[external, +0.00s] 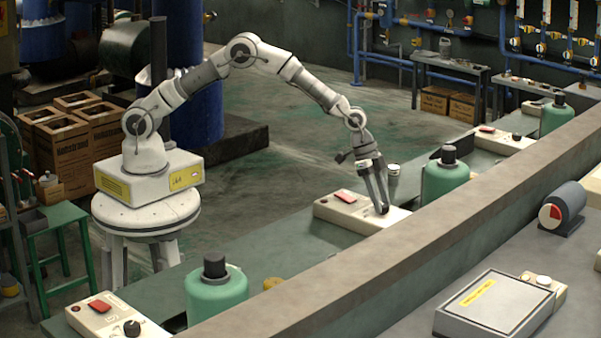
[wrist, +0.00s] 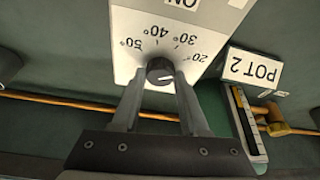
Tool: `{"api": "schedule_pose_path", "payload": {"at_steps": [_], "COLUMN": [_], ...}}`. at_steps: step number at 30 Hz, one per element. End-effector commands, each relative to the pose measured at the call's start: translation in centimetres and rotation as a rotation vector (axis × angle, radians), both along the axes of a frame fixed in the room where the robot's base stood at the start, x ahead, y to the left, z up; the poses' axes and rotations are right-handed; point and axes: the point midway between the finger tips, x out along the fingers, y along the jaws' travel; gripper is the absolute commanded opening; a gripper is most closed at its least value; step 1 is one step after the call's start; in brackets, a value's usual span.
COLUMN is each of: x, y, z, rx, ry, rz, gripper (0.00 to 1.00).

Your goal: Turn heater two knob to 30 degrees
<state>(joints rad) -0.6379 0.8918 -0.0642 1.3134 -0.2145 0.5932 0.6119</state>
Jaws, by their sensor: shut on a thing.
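The heater two box (external: 340,210) is a pale unit with a red switch on the bench, in the middle of the external view. Its dark round knob (wrist: 159,70) shows in the wrist view, in front of a dial with upside-down degree marks from 20 to 50. A short white line on the knob points roughly to the right, on the 20 side of the dial. My gripper (wrist: 161,84) is shut on the knob, with one finger on each side. In the external view my gripper (external: 381,207) points down at the box's right end and hides most of the knob.
A POT 2 label (wrist: 252,69) lies beside the box. Green pots (external: 444,180) stand along the bench. Other heater boxes sit at the lower left (external: 115,318) and far right (external: 503,143). A raised ledge (external: 400,245) runs along the bench's near side.

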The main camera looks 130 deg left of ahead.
Motion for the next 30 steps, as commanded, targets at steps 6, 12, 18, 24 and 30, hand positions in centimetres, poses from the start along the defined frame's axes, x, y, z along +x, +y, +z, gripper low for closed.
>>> {"api": "schedule_pose_path", "payload": {"at_steps": [6,12,18,24,30], "x": [0.06,0.11,0.16,0.2,0.2], "y": [-0.14,-0.27,-0.3,-0.38,-0.35], "z": [-0.02,0.04,0.09,0.07,0.07], "rx": [0.003,0.003,0.005,0.004,0.002], "ry": [0.0,0.001,0.0,0.0,0.0], "rz": [0.093,0.245,0.405,0.537,0.628], "gripper": [0.0,0.0,0.0,0.0,0.0]}}
